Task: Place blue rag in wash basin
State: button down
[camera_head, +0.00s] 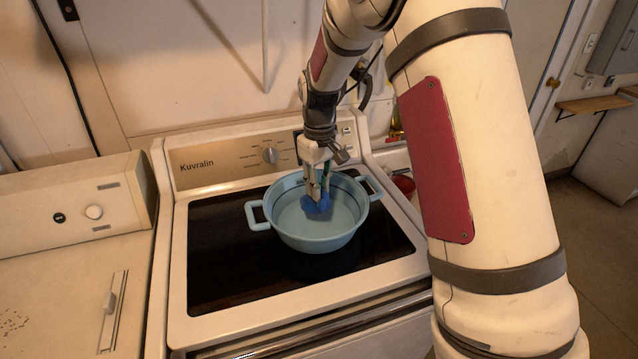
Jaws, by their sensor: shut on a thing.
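The light blue wash basin (312,238) with two side handles stands on the dark top of a white appliance. My gripper (317,192) points down over the basin and is shut on the blue rag (318,208). The rag is a small crumpled darker blue bundle below the fingertips. It shows within the basin's rim outline, near the middle. I cannot tell whether the rag touches the basin floor. My gripper partly covers the basin's back rim.
The appliance's control panel (245,158) rises behind the basin. A second white appliance (55,275) stands at left. A red object (404,186) sits right of the basin, partly hidden by my arm. The dark top (225,245) is clear left of the basin.

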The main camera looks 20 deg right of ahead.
jog(key=c, duration=1.4)
grip_release()
jog(key=shift+o, duration=0.2)
jog(key=shift+r+p, duration=0.35)
jog(key=shift+r, duration=3.2)
